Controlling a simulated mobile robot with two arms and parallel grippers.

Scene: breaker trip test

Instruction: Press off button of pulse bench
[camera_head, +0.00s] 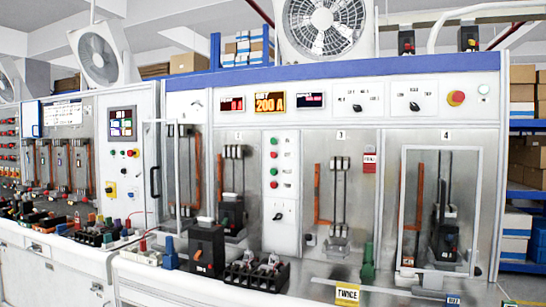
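The pulse bench (390,99) fills the middle and right, a grey and white panel with a blue top edge. A white control column (281,215) on it carries small buttons, including a green button (274,141) and a red button (274,185), with a black rotary knob (278,216) below. The button labels are too small to read, so I cannot tell which is marked off. Neither of my grippers is in view.
Black breakers (207,249) and terminal blocks (257,272) stand on the bench's front ledge. A clear framed door (403,205) covers the right bay. Another test bench (68,160) stands at the left.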

